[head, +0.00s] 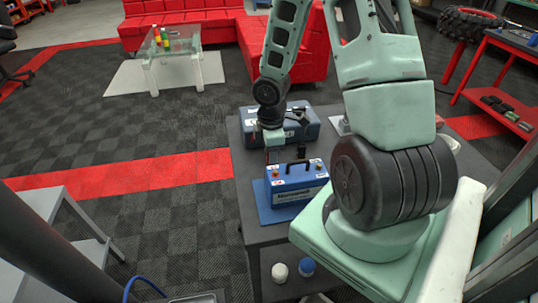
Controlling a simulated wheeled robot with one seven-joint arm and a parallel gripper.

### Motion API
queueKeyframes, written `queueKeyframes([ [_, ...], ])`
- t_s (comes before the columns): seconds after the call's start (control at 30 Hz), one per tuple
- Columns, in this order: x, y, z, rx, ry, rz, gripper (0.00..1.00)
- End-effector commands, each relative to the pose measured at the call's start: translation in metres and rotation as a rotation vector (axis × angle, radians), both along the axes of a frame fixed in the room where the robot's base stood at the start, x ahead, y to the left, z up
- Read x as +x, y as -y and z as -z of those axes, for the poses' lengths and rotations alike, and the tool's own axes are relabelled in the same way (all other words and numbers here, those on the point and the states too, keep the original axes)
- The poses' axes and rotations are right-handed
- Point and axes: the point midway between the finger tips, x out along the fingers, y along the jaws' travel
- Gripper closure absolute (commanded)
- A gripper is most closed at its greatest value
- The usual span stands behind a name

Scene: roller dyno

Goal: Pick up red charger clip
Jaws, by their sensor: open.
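A blue boxy unit (298,190) with a dark carry handle and red and white details on top sits on a blue mat (263,203) on the dark table. My gripper (274,153) points down just behind and left of this unit, close to its top rear edge. Its fingers are small and partly hidden, and I see nothing held in them. A tiny patch of red shows near the fingertips, but I cannot tell whether it is the red charger clip. No clip is clearly visible.
A blue case (307,129) lies behind the unit on the dark table (243,172). My arm hides much of the table's right side. Below stand a white cap-like item (279,272) and a blue one (307,266). A grey stand (55,207) is at left.

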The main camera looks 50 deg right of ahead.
Motion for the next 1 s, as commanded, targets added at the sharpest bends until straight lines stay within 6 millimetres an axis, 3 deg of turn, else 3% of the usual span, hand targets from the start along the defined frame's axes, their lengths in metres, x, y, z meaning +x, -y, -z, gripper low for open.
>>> queueKeyframes([
  [0.23, 0.000, 0.000, 0.002, 0.000, 0.000, 0.000, 0.54],
  [0.27, 0.000, 0.000, 0.002, 0.000, 0.000, 0.000, 0.59],
  [0.4, 0.000, 0.000, 0.002, 0.000, 0.000, 0.000, 0.98],
  [0.43, 0.000, 0.000, 0.002, 0.000, 0.000, 0.000, 1.00],
  [0.77, 0.001, 0.001, -0.002, 0.000, 0.002, 0.001, 1.00],
  [1.0, 0.001, 0.001, -0.043, -0.004, 0.005, 0.003, 1.00],
])
